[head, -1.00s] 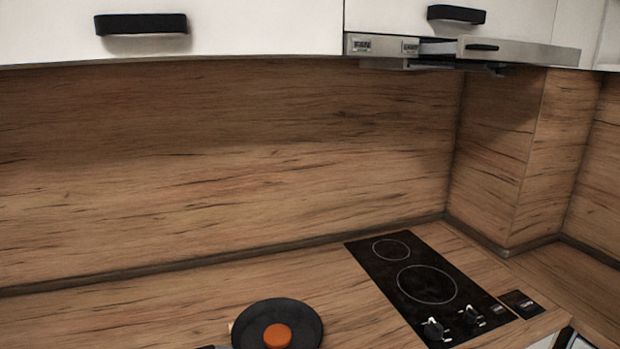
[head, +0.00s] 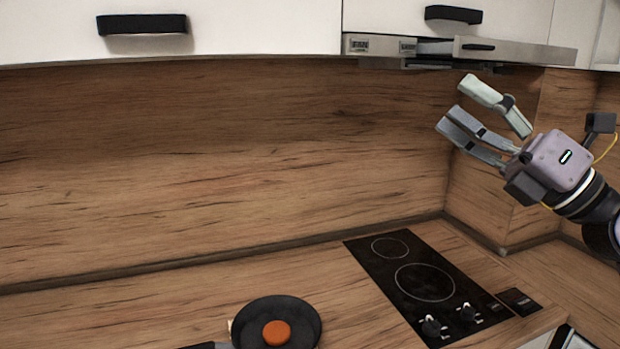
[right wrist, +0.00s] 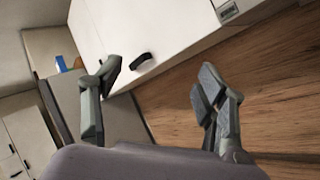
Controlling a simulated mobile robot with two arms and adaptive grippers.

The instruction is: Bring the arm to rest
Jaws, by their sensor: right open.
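My right gripper (head: 467,108) is raised at the right of the head view, in front of the wood splashback and just below the range hood. Its fingers point to the upper left, spread apart, with nothing between them. In the right wrist view the open fingers (right wrist: 158,85) frame white cabinet fronts and the wood splashback. My left gripper does not show in the head view.
A black pan (head: 304,312) with an orange round thing (head: 276,333) in it sits on the wood counter (head: 150,315). A black two-ring hob (head: 420,285) lies right of it. The range hood (head: 515,52) and white cabinets (head: 255,28) hang above.

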